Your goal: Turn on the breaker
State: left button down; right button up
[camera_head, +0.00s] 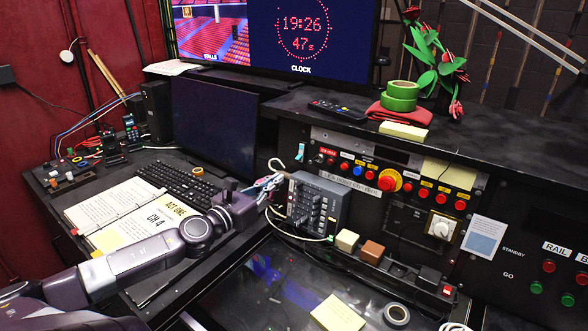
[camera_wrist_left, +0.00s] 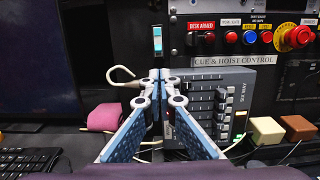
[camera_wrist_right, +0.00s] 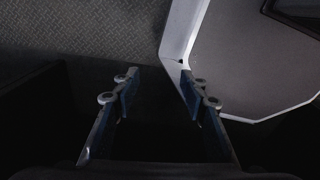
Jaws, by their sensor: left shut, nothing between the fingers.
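A small upright switch (camera_head: 299,152) with a light-blue and white face is set in the black panel, left of the red knobs; I take it for the breaker. In the left wrist view the switch (camera_wrist_left: 157,40) shows straight above my closed fingertips. My left gripper (camera_head: 278,180) is shut and empty, in front of the panel and below the switch, apart from it. It also shows in the left wrist view (camera_wrist_left: 159,76), partly covering the grey fader box (camera_wrist_left: 212,100). My right gripper (camera_wrist_right: 161,80) is open and empty over a dark floor area.
The grey fader box (camera_head: 318,205) stands close right of my left gripper. A red mushroom button (camera_head: 387,181) on yellow and a white rotary knob (camera_head: 440,229) lie farther right. A dark monitor (camera_head: 214,118) and a keyboard (camera_head: 180,184) are on the left.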

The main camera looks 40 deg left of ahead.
aim_at(301, 163)
pick_arm(q)
jog(key=w, duration=0.5)
jog(key=shift+w+a+r, duration=0.2)
jog(key=shift+w+a, duration=0.1)
jog(key=shift+a, duration=0.05)
jog(key=shift+w+a, duration=0.1)
jog(key=shift+w, duration=0.8)
jog(key=shift+w+f+p, duration=0.1)
jog(key=shift+w+p, duration=0.2)
jog(key=shift+w, duration=0.25)
pick_arm(e)
jog(key=shift+w+a+r, duration=0.25)
jog(key=shift+w+r, duration=0.1)
jog(key=shift+w, duration=0.3)
